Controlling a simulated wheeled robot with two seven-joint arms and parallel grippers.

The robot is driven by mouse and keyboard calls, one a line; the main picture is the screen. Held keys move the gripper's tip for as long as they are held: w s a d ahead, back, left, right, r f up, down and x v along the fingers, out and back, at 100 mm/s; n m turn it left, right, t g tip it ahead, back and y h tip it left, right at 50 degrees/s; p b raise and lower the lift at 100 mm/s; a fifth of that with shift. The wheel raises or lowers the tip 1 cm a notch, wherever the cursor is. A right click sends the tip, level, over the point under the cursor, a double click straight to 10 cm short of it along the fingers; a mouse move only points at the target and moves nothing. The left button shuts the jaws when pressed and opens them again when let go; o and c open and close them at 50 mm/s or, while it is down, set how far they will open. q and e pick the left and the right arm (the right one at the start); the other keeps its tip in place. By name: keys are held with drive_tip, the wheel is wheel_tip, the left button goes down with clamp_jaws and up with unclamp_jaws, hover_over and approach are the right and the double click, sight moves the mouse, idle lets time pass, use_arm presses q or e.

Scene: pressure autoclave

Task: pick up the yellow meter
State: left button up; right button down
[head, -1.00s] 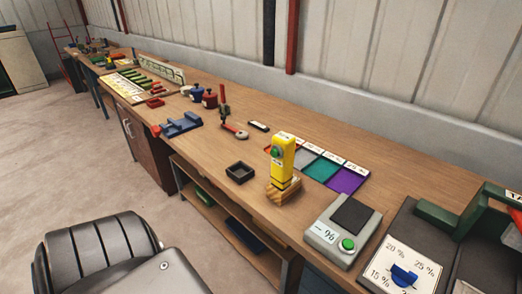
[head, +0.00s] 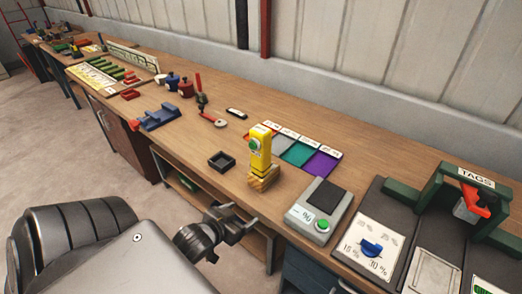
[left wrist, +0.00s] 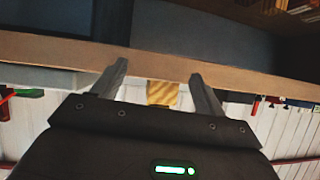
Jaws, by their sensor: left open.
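The yellow meter (head: 260,151) stands upright in a wooden block (head: 263,178) near the front edge of the bench, with a green round button on its face. My left gripper (head: 246,222) is open and empty, in front of the bench edge, lower than the meter and apart from it. In the left wrist view, the open fingers (left wrist: 160,74) show with the striped wooden block (left wrist: 162,93) beyond the gap between them; the meter's yellow body is not clearly seen there. My right gripper is not in view.
A black square tray (head: 221,161) sits left of the meter. A grey box with a green button (head: 322,226) is to its right. Coloured mats (head: 299,153) lie behind it. The bench's front edge (head: 205,186) lies between my gripper and the meter.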

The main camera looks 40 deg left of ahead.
sight(256, 158)
use_arm(q)
drive_tip(key=w+a+r+t, duration=0.1)
drive_tip(key=w+r+t, duration=0.15)
drive_tip(key=r, duration=0.45)
drive_tip(key=w+a+r+t, duration=0.1)
drive_tip(key=a+r+t, duration=0.15)
drive_tip(key=r, duration=0.45)
drive_tip(key=shift+t+h, duration=0.3)
drive_tip(key=shift+h, duration=0.1)
drive_tip(key=w, duration=0.1)
drive_tip(key=w+p, duration=0.1)
drive_tip(key=w, duration=0.2)
drive_tip(key=shift+w+d+f, duration=0.35)
drive_tip(key=shift+w+d, duration=0.05)
drive_tip(key=w, duration=0.1)
drive_tip(key=w+p, duration=0.1)
drive_tip(key=w, duration=0.1)
drive_tip(key=w+p, duration=0.1)
drive_tip(key=shift+w+a+r, duration=0.1)
drive_tip(key=shift+w+a, duration=0.15)
drive_tip(key=shift+w, duration=0.3)
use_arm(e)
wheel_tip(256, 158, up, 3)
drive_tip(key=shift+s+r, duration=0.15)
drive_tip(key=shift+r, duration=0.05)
use_arm(q)
drive_tip(key=shift+c, duration=0.4)
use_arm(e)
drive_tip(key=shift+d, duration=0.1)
